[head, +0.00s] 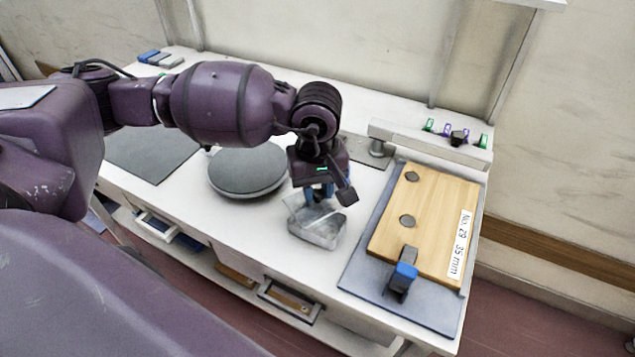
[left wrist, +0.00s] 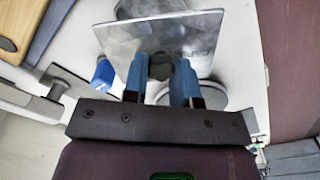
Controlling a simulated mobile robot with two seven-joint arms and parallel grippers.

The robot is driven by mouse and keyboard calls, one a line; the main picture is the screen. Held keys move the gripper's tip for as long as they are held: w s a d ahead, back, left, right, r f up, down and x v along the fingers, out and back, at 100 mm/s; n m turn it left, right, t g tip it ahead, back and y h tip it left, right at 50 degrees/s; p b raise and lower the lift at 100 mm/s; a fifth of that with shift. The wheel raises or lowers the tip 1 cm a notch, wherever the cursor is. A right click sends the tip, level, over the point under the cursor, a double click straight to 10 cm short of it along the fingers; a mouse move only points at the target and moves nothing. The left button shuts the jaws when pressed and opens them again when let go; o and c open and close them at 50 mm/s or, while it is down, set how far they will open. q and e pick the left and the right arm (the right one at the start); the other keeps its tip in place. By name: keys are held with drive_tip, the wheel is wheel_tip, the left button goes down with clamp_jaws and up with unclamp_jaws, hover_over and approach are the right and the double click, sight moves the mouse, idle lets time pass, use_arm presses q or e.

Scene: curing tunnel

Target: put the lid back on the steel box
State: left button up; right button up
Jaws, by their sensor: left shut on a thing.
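The steel box (head: 318,232) stands on the white bench between the round grey disc and the wooden board. My left gripper (head: 320,194) is right above it, pointing down. Its blue fingers, seen in the left wrist view (left wrist: 160,78), are shut on the dark knob (left wrist: 161,66) of the lid (left wrist: 190,36), a flat shiny metal plate. In the head view the lid (head: 296,204) shows partly beside the fingers, over the box's top. A part of the box (left wrist: 148,7) shows past the lid's edge in the wrist view. Whether lid and box touch, I cannot tell. My right gripper is not in view.
A round grey disc (head: 248,168) lies left of the box, with a dark mat (head: 150,152) farther left. Right of it, a wooden board (head: 440,215) lies on a grey plate with a blue-tipped clamp (head: 404,274). The bench in front of the box is clear.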

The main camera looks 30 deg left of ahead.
use_arm(q)
drive_tip(key=shift+f+b, duration=0.6)
drive_tip(key=shift+f, duration=1)
drive_tip(key=shift+f+b, duration=0.45)
drive_tip(key=shift+f, duration=0.35)
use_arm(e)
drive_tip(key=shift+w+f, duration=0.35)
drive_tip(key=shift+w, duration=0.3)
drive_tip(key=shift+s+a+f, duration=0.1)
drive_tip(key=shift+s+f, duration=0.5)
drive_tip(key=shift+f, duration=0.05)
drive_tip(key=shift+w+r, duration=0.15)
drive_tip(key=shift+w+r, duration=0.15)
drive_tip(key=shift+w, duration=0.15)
